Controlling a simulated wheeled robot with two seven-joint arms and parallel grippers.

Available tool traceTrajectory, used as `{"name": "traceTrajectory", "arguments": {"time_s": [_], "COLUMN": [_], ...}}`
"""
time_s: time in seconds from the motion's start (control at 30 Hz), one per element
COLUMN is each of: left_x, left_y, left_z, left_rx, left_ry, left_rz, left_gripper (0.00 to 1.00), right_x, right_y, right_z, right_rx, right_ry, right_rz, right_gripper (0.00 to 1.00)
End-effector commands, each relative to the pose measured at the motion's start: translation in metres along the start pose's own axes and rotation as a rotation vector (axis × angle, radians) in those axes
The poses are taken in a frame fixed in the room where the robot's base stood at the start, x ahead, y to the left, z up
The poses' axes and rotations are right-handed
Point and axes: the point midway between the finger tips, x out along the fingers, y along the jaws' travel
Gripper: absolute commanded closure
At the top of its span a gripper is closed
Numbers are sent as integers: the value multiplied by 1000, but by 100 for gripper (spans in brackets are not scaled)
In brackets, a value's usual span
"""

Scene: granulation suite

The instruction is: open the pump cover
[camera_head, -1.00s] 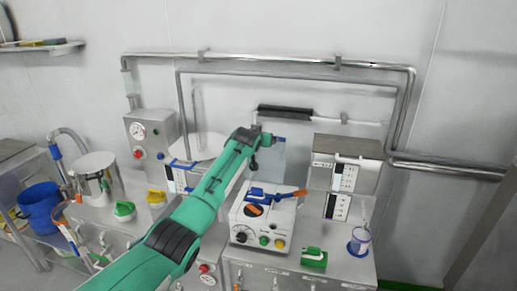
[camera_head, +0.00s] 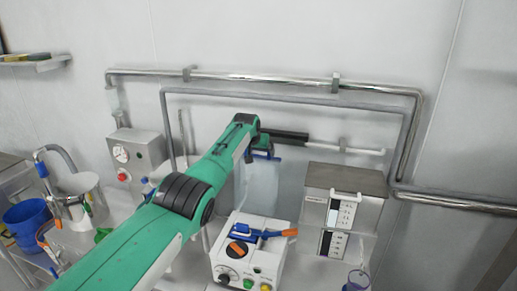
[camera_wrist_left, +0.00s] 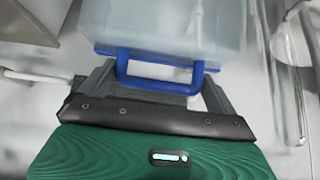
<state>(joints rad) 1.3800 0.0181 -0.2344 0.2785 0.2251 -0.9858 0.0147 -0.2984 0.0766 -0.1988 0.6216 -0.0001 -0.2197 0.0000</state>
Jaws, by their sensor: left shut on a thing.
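The pump cover (camera_head: 257,190) is a clear, pale blue panel. It stands raised above the back of the white pump box (camera_head: 262,262). My left gripper (camera_head: 262,150) is at the cover's upper edge, shut on its blue handle. In the left wrist view the gripper (camera_wrist_left: 160,76) has its fingers at the blue cover handle (camera_wrist_left: 158,86), with the clear cover (camera_wrist_left: 165,25) beyond it. An orange knob (camera_head: 238,248) and a blue lever with an orange tip (camera_head: 262,236) sit on top of the box. My right gripper is not in view.
A steel-topped cabinet (camera_head: 345,178) stands right of the pump box. Metal pipes (camera_head: 260,78) run along the wall behind. A gauge box (camera_head: 135,155), a steel pot (camera_head: 82,200) and a blue bucket (camera_head: 28,222) are at the left. A purple-rimmed cup (camera_head: 357,282) is at the lower right.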

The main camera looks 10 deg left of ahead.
Motion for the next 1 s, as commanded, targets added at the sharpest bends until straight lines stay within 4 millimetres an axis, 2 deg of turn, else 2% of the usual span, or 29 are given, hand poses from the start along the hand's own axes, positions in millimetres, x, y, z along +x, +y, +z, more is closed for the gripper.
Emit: {"name": "traceTrajectory", "arguments": {"time_s": [0.13, 0.33, 0.37, 0.4, 0.77, 1.0], "left_x": [-2, -2, -2, -2, -2, -14], "left_y": [1, 1, 1, 1, 0, 0], "left_z": [-2, -2, -2, -2, 0, -1], "left_rx": [1, 1, 1, 1, 0, 0], "left_ry": [1, 0, 0, 0, -3, -1], "left_rz": [1, 1, 1, 1, 1, 2], "left_gripper": [47, 47, 4, 0, 0, 0], "right_x": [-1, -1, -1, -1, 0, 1], "right_y": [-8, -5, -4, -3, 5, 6], "right_z": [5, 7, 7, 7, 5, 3], "right_rx": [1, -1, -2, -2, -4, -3], "right_ry": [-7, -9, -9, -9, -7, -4], "right_rz": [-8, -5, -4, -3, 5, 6], "right_gripper": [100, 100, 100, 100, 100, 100]}}
